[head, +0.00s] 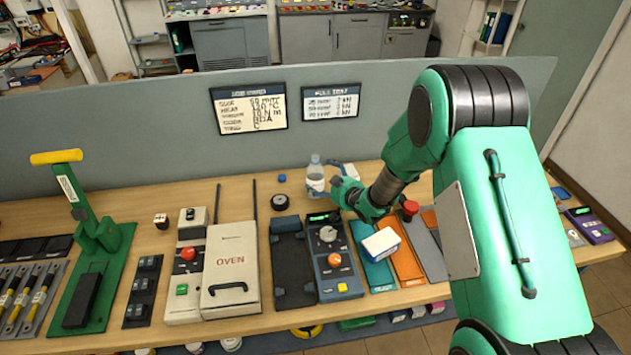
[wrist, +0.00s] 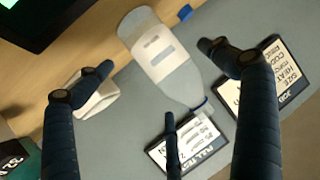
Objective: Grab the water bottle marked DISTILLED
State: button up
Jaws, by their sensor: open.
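A clear bottle with a pale label (head: 315,181) stands upright near the back of the wooden bench, by the grey partition. In the wrist view the bottle (wrist: 158,52) shows between my spread fingers, its narrow neck toward the lower right. The label has dark marks that I cannot read. My gripper (head: 348,194) is just right of the bottle in the head view. In the wrist view my gripper (wrist: 157,60) is open, with its dark fingers around the bottle's outline. I cannot tell whether any finger touches it.
A small blue cap (head: 282,178) lies left of the bottle, with a black round thing (head: 280,202) near it. A white object (wrist: 96,95) is beside one finger. A dark tester (head: 335,262) and an oven box (head: 230,265) stand in front. Signs (head: 249,109) hang on the partition.

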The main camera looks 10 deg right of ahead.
aim_at(323, 180)
jog(key=shift+w, duration=0.1)
dwell(0.3)
jog(key=b+x, duration=0.1)
jog(key=x, duration=0.2)
jog(key=shift+w+a+f, duration=0.1)
jog(key=shift+w+f, duration=0.05)
jog(key=shift+f, duration=0.15)
jog(key=shift+x, duration=0.75)
jog(key=shift+r, duration=0.1)
jog(key=c, duration=1.6)
